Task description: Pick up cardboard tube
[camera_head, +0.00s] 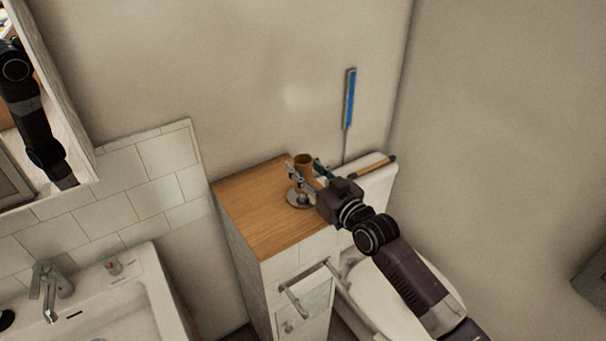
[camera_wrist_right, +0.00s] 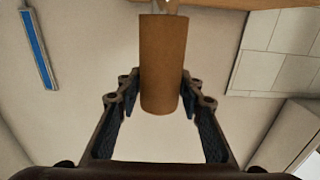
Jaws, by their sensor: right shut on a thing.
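The cardboard tube (camera_head: 303,160) is a plain brown cylinder, roughly upright above the wooden cabinet top (camera_head: 246,206). In the right wrist view the tube (camera_wrist_right: 162,55) runs between the two fingers. My right gripper (camera_head: 305,174) reaches in from the right and is shut on the tube's side; it also shows in the right wrist view (camera_wrist_right: 162,88). A round metal base (camera_head: 298,198) is on the cabinet top below the tube. I cannot tell whether the tube is clear of it. My left gripper is not in view.
A toilet (camera_head: 384,292) stands right of the cabinet, under my right arm. A wooden-handled item (camera_head: 376,167) lies on its tank. A blue strip (camera_head: 350,98) is on the back wall. A sink (camera_head: 120,300) with a faucet (camera_head: 48,288) is at left. The cabinet top's left part is clear.

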